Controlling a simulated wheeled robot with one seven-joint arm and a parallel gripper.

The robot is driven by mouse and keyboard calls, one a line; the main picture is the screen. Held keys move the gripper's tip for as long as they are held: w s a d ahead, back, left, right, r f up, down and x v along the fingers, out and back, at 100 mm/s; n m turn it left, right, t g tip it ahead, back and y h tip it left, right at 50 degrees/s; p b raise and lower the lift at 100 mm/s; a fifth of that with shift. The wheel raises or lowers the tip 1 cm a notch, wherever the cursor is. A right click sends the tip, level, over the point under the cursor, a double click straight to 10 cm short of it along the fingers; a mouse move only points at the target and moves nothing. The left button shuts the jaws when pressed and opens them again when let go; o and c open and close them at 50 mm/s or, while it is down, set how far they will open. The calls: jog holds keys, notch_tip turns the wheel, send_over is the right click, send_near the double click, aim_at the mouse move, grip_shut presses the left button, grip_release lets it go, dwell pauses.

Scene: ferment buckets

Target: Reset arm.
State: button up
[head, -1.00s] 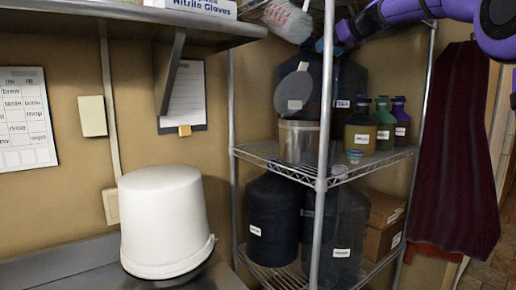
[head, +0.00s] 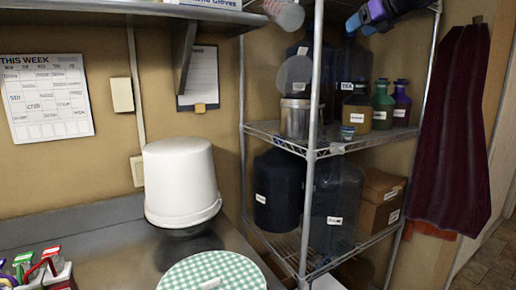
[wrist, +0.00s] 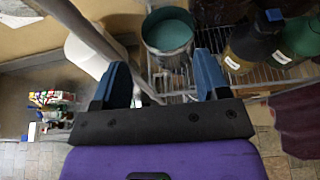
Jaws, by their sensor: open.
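My gripper (head: 361,24) shows at the top right of the head view, in front of the wire shelf's upper part, with my purple arm behind it. In the wrist view its two blue fingers (wrist: 160,85) stand wide apart with nothing between them. Beyond the fingertips is an open metal pot (wrist: 168,35) with a teal inside, on the shelf. The pot also shows in the head view (head: 297,120), below and left of my gripper.
The wire shelf (head: 262,130) holds dark jugs (head: 277,190), small bottles (head: 383,105) and boxes (head: 380,199). A white bucket (head: 180,182) stands upside down on the steel counter (head: 110,235). A checkered round cover (head: 212,272) lies nearer. A dark red apron (head: 452,130) hangs at right.

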jog(key=s+f+n+g+h, duration=0.2)
jog(key=s+f+n, duration=0.8)
jog(key=s, duration=0.6)
jog(key=s+f+n+g+h, duration=0.2)
jog(key=s+f+n, duration=0.8)
jog(key=s, duration=0.6)
jog(key=s+f+n+g+h, duration=0.2)
jog(key=s+f+n, duration=0.8)
jog(key=s+f, duration=0.3)
jog(key=s, duration=0.3)
jog(key=shift+d+g+h, duration=0.3)
jog(key=shift+d+h, duration=0.1)
